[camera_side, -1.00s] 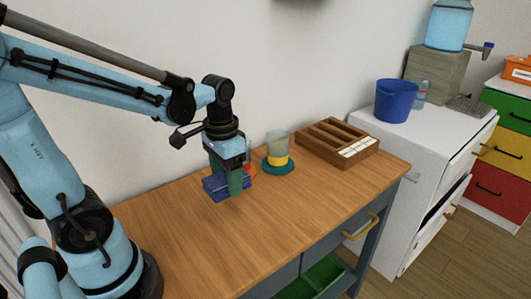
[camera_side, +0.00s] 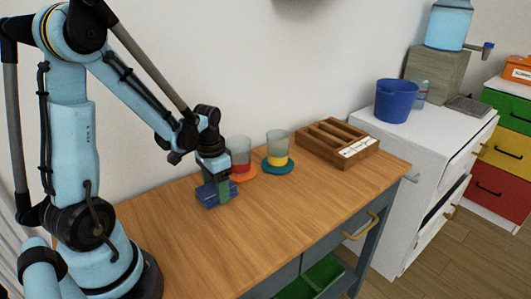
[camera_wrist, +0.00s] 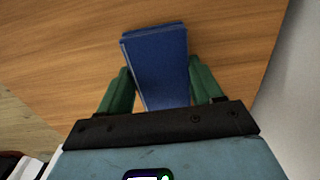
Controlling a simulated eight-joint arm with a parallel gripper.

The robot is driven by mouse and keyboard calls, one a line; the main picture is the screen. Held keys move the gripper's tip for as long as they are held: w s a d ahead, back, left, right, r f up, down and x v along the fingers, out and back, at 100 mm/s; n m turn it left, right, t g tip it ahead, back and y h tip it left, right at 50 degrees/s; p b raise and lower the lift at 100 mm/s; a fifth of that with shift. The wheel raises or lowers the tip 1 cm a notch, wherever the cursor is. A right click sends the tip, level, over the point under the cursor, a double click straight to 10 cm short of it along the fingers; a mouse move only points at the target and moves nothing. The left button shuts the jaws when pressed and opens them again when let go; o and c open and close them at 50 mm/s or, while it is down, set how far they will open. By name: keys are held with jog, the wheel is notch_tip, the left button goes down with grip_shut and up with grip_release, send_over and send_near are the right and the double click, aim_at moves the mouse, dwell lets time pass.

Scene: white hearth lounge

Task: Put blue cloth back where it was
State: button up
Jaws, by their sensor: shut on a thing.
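The blue cloth (camera_side: 206,197) is a flat folded block, low over the left part of the wooden table (camera_side: 190,240). My gripper (camera_side: 216,190) points down and its green fingers are shut on the cloth. In the wrist view the cloth (camera_wrist: 158,55) lies between the two green fingers of my gripper (camera_wrist: 161,67), its far end sticking out past them. I cannot tell whether its underside touches the table.
A glass with red contents (camera_side: 240,154) stands on an orange coaster (camera_side: 244,174), close behind and right of the cloth. A glass with yellow contents (camera_side: 277,147) stands on a teal coaster (camera_side: 278,168). A wooden compartment tray (camera_side: 310,151) is farther right. The table front is clear.

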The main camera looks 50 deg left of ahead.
jog(key=shift+f, duration=0.25)
jog(key=o, duration=0.9)
jog(key=shift+o, duration=0.2)
notch_tip(320, 180, up, 12)
jog(key=d+r+t, duration=0.1)
jog(key=d+t, duration=0.6)
jog(key=d, duration=0.6)
jog(key=shift+w+r, duration=0.25)
